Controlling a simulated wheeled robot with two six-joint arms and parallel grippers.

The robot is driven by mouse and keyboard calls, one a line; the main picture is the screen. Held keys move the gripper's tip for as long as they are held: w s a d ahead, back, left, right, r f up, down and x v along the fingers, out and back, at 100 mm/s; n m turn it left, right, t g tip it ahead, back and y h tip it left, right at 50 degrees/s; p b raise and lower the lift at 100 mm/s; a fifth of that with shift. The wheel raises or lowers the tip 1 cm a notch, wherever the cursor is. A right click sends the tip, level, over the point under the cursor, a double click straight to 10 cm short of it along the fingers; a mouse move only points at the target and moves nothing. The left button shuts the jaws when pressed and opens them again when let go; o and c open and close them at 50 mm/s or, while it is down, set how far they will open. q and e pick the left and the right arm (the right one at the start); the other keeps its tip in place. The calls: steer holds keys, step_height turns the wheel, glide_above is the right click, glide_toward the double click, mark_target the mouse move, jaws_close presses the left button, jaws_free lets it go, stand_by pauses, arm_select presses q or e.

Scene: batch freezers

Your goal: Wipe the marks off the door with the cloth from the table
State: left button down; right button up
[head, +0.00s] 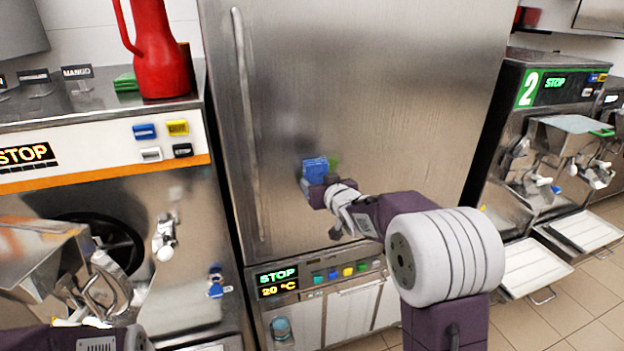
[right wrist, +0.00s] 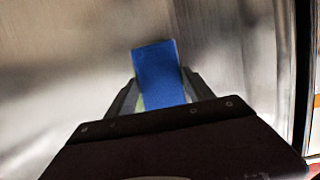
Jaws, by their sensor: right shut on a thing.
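The door is a tall brushed-steel door (head: 390,100) with a long vertical handle (head: 245,110) on its left side. My right gripper (head: 316,180) is at the lower middle of the door, shut on a blue cloth (head: 315,168). In the right wrist view the cloth (right wrist: 158,75) stands out between the fingers, facing the steel. Whether it touches the door I cannot tell. A green patch (head: 334,163) shows just right of the cloth; I cannot tell if it is a mark or a reflection.
A red jug (head: 155,55) and a green folded cloth (head: 126,82) stand on the left machine's top. A control panel (head: 330,277) lies below the door. Another machine (head: 560,130) with pulled-out trays stands to the right. Tiled floor (head: 575,300) is free at the lower right.

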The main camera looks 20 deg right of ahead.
steer(key=shift+d+r+p, duration=0.1)
steer(key=shift+d+p, duration=0.2)
steer(key=shift+p, duration=0.1)
steer(key=d+p, duration=0.2)
steer(key=d, duration=0.1)
steer(key=shift+w+d, duration=0.2)
steer(key=d+p, duration=0.3)
steer(key=shift+r, duration=0.1)
steer(key=shift+d, duration=0.5)
steer(key=shift+a+f, duration=0.1)
steer(key=shift+f, duration=0.1)
